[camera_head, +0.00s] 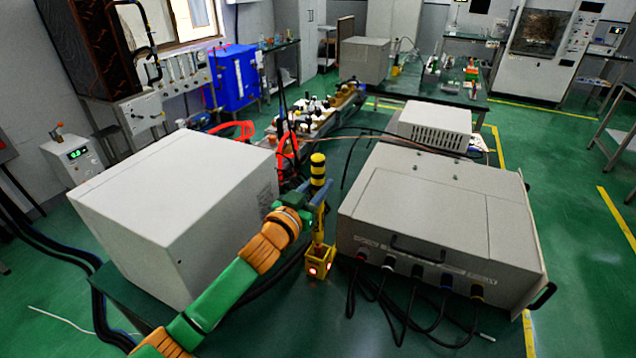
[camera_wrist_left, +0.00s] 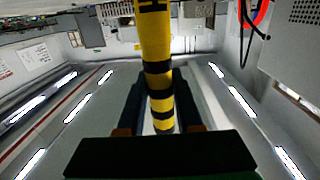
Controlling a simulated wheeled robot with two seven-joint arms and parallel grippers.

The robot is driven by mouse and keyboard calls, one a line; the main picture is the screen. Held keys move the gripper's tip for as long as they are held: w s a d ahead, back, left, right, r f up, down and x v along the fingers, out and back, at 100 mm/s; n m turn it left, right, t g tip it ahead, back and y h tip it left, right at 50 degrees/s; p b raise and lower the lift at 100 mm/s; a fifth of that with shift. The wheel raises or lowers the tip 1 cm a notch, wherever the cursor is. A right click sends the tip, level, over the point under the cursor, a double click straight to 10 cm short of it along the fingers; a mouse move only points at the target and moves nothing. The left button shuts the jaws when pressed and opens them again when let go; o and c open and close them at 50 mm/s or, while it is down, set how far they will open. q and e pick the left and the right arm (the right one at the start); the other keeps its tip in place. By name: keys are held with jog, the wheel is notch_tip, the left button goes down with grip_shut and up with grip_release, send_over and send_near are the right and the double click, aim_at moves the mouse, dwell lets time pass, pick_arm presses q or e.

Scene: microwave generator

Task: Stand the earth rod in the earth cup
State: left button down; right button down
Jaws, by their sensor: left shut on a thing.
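The earth rod (camera_head: 318,170) is yellow with black bands and stands roughly upright in the head view, between two large cabinets. My left gripper (camera_head: 314,198) is shut on the rod around its middle. In the left wrist view the rod (camera_wrist_left: 155,48) passes between the dark fingers of the left gripper (camera_wrist_left: 160,100). The yellow earth cup (camera_head: 320,264), with glowing red lights on its faces, stands directly below the gripper. The rod's lower part runs down to the cup's top; I cannot tell whether its tip is inside. My right gripper is not in view.
A white box (camera_head: 180,215) stands close on the left. A grey cabinet (camera_head: 440,225) with a black handle and dark cables (camera_head: 385,300) stands close on the right. The gap between them is narrow. A bench with apparatus (camera_head: 320,115) lies behind.

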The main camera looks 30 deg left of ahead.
pick_arm(q)
notch_tip(320, 180, down, 6)
jog(key=b, duration=0.4)
jog(key=shift+f, duration=0.2)
jog(key=shift+w, duration=0.1)
jog(key=shift+f+b, duration=0.35)
jog(key=shift+f, duration=0.05)
jog(key=c, duration=0.5)
grip_release()
jog(key=shift+f, duration=0.1)
